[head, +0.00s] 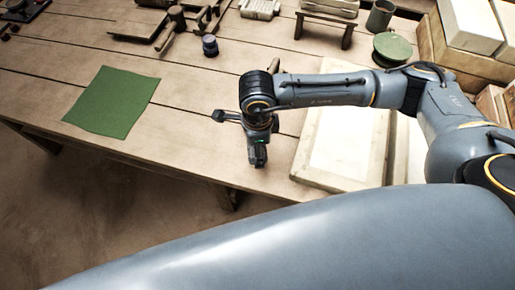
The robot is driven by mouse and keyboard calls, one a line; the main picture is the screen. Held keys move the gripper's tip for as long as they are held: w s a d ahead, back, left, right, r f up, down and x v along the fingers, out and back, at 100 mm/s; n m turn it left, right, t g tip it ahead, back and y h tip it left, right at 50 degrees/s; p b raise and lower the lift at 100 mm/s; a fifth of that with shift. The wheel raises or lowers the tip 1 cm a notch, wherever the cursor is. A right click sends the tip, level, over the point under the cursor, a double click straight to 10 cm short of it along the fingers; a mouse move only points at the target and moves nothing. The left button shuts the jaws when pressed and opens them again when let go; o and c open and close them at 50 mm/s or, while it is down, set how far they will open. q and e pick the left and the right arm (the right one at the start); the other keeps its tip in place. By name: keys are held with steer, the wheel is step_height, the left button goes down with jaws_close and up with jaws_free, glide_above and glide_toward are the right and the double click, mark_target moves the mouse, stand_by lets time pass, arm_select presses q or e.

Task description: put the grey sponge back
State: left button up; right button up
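I cannot make out a grey sponge for certain in the head view. A small pale block (260,9) lies at the top edge, but I cannot tell what it is. My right gripper (258,158) hangs pointing down near the front edge of the table, left of a pale slab. Its fingers are dark and seen from above, so I cannot tell whether they are open or shut or hold something. My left gripper is not in view.
A green cloth (113,102) lies on the wooden table (190,105) at left. A dark blue jar (210,45), wooden mallet (176,18), small wooden stand (324,27), mug (380,16) and green round tin (392,47) stand farther back. The pale slab (345,140) and crates (465,65) occupy the right.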

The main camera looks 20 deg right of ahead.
steer(key=shift+w+d+f, duration=0.2)
steer(key=shift+w+f, duration=0.25)
steer(key=shift+f, duration=0.15)
step_height(320, 180, down, 2)
steer(key=shift+f+p, duration=0.15)
steer(key=shift+p, duration=0.35)
steer(key=shift+f, duration=0.4)
steer(key=shift+f, duration=0.15)
steer(key=o, duration=1.1)
